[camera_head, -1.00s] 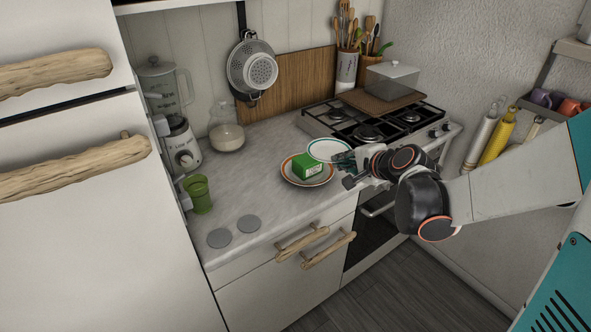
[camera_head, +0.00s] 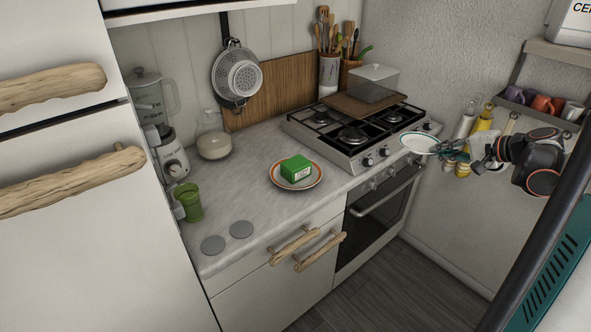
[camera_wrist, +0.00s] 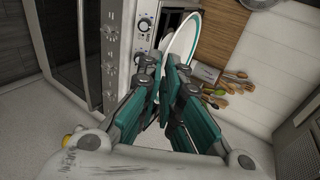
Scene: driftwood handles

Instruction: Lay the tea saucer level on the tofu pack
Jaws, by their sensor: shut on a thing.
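The green tofu pack (camera_head: 296,168) sits on an orange-rimmed plate (camera_head: 313,183) on the grey counter, with nothing on top of it. My gripper (camera_head: 442,149) is shut on the tea saucer (camera_head: 418,143), a white dish with a teal rim. It holds the saucer by its edge in the air, to the right of the tofu pack and in front of the stove's right side. In the wrist view the saucer (camera_wrist: 181,45) sticks out past the fingertips of my gripper (camera_wrist: 172,75), which partly cover it. The tofu pack is not visible in the wrist view.
The stove (camera_head: 352,135) with a board (camera_head: 362,105) and a clear-covered box stands right of the plate. A blender (camera_head: 165,125), a glass jar (camera_head: 213,140) and a green cup (camera_head: 189,202) stand at left. The front counter has two grey discs (camera_head: 241,229) and free room.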

